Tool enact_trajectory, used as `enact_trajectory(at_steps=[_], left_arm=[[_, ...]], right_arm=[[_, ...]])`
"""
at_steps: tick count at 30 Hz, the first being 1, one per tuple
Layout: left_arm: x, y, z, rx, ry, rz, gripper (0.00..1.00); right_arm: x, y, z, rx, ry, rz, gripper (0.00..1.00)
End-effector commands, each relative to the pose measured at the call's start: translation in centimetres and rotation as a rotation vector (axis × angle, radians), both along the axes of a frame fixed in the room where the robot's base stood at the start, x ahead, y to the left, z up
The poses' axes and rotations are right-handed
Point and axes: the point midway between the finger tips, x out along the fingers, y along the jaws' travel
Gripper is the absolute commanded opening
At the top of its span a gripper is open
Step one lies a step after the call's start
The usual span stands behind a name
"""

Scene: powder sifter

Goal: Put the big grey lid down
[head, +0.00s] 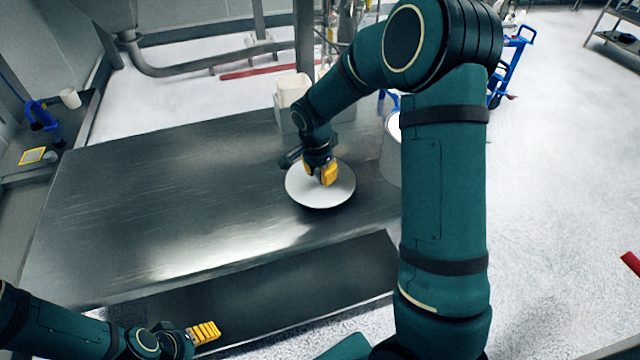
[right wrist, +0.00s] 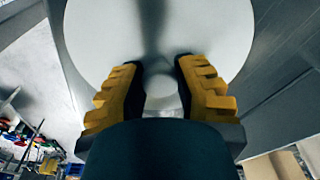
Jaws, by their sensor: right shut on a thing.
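The big grey lid (head: 318,195) is a pale round disc over the right part of the metal table (head: 150,200). My right gripper (head: 328,174) is above the middle of the lid and shut on its knob. In the right wrist view, the lid (right wrist: 210,35) fills the top and the two yellow fingers (right wrist: 160,85) are on either side of the small round knob. I cannot tell whether the lid touches the table. My left gripper (head: 206,332) is low at the front left, away from the lid; its fingers look close together, but their gap is unclear.
A white square container (head: 292,90) stands at the table's back edge. A pale round vessel (head: 392,125) is partly hidden behind my right arm. The left and middle of the tabletop are clear. A side bench at far left holds a blue tool (head: 40,115) and a cup (head: 69,98).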

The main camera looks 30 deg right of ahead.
Motion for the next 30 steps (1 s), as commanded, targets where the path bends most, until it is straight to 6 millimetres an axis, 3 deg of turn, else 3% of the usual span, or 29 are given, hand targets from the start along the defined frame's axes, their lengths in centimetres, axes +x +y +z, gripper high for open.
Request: enact_trajectory(at_steps=[9,21,22,23,24,30], left_arm=[[-0.1,0.0,-0.5,-0.001,0.003,-0.002,0.70],[-0.2,0.0,-0.9,-0.002,0.006,-0.004,0.70],[-0.3,-0.1,-0.8,-0.002,0.006,-0.004,0.70],[-0.3,-0.1,-0.7,-0.002,0.006,-0.004,0.70],[-0.3,0.0,-0.7,-0.002,0.006,-0.004,0.70],[-0.2,0.0,-0.7,-0.002,0.006,-0.004,0.70]], right_arm=[[0.0,0.0,-3.6,0.001,0.001,0.002,0.00],[0.0,0.0,-4.1,0.000,-0.001,0.002,0.00],[0.0,0.0,-4.0,0.001,-0.001,0.002,0.42],[0.0,0.0,-4.0,0.001,-0.001,0.002,0.53],[0.0,0.1,-3.9,0.001,-0.001,0.002,0.58],[0.0,0.0,-3.9,0.001,-0.001,0.002,0.58]])
